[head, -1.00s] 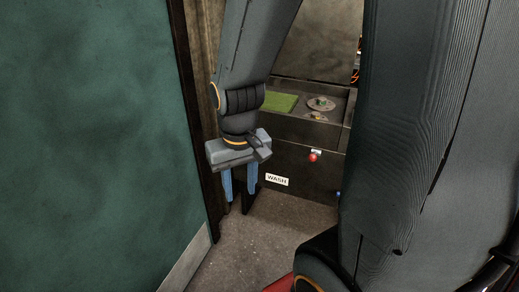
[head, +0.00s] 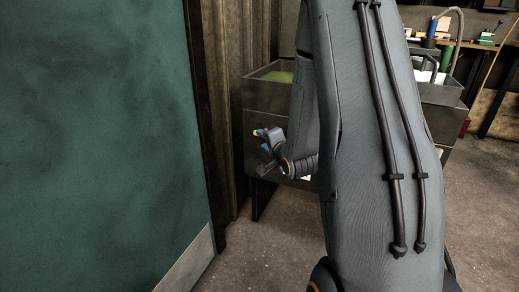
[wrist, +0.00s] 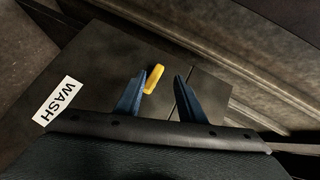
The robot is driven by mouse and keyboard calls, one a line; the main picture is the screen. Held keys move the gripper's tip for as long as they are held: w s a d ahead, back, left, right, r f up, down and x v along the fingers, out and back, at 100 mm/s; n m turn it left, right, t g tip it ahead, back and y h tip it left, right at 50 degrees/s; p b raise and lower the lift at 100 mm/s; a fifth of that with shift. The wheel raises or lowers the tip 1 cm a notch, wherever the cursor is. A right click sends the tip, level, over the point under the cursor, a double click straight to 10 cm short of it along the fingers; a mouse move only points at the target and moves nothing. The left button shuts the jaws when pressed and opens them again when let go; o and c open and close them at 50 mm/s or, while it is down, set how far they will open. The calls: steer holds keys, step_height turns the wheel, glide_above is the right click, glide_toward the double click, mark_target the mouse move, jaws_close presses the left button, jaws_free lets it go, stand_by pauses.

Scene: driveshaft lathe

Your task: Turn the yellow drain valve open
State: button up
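The yellow drain valve handle (wrist: 154,78) shows in the wrist view as a short bar between my fingertips, close to the left finger. I cannot tell whether it touches that finger. My gripper (wrist: 158,82) is open, its two blue fingers apart on either side of the handle. In the head view the yellow handle (head: 259,132) is a small spot at the tank's front, and my gripper (head: 262,141) is beside it. The valve body is hidden.
The dark wash tank (head: 256,100) bears a white WASH label (wrist: 57,100). A green panel (head: 100,140) stands at the left in the head view, beside a corrugated wall (head: 235,60). A cluttered workbench (head: 482,45) is at the back right. The floor (head: 490,190) at right is clear.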

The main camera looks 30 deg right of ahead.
steer(key=w+d+f+m+t+b, duration=0.1)
steer(key=w+b, duration=0.1)
steer(key=w, duration=0.1)
steer(key=w+d+m+t+b, duration=0.1)
steer(key=w, duration=0.2)
steer(key=w+d+f+m+b, duration=0.1)
steer(key=w+d+b, duration=0.1)
steer(key=shift+w+f+t+b, duration=0.3)
steer(key=shift+w+t+b, duration=0.05)
steer(key=shift+w+t, duration=0.05)
steer(key=shift+c, duration=0.2)
jaws_close()
